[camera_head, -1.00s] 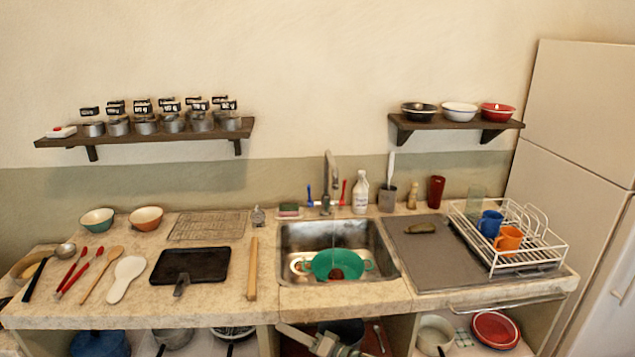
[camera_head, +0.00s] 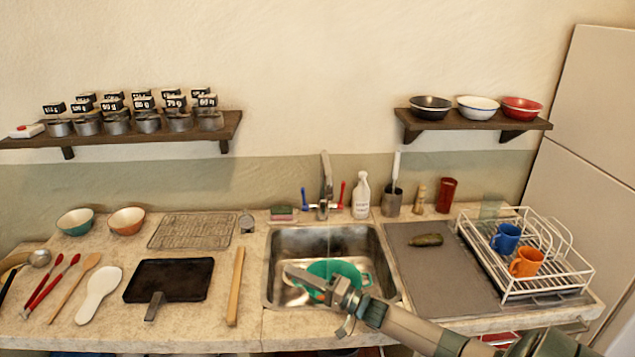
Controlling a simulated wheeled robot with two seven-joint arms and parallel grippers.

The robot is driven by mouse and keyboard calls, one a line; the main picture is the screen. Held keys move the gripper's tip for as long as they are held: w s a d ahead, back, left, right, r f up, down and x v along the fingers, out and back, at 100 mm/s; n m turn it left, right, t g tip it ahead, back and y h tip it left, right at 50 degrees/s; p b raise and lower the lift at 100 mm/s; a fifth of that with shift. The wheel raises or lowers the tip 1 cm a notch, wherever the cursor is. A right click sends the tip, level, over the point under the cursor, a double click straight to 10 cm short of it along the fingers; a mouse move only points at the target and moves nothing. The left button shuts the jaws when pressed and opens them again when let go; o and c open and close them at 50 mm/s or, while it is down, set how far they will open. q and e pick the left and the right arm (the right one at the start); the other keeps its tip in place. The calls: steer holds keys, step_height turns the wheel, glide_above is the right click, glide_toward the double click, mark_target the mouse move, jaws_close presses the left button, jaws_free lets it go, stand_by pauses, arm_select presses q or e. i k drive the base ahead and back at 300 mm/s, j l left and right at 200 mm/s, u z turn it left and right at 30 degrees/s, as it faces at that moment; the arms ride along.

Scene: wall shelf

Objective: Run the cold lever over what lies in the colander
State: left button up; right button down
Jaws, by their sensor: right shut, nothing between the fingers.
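The tap (camera_head: 325,185) stands behind the sink with a blue lever (camera_head: 305,198) on its left and a red lever (camera_head: 341,194) on its right. A faint pale vertical streak shows below the spout; I cannot tell surely whether it is water. The green colander (camera_head: 350,274) sits in the metal sink (camera_head: 378,262). My right gripper (camera_head: 291,273) is shut and empty, in front of the colander and over the sink's left part in the picture. It covers much of the colander, and a small orange-red patch shows beside it. My left gripper is out of view.
A white bottle (camera_head: 361,196) and a grey cup (camera_head: 392,202) holding a white-handled tool stand right of the tap. A sponge (camera_head: 282,213) lies left of it. A wooden stick (camera_head: 236,287) lies left of the sink, a dish rack (camera_head: 547,286) stands far right.

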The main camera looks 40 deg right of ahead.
mark_target(304, 206)
steer(key=i+l, duration=0.15)
steer(key=l, duration=0.25)
steer(key=i+l, duration=0.15)
steer(key=l, duration=0.25)
steer(key=i+l, duration=0.15)
steer(key=l, duration=0.25)
steer(key=i+l, duration=0.15)
steer(key=l, duration=0.25)
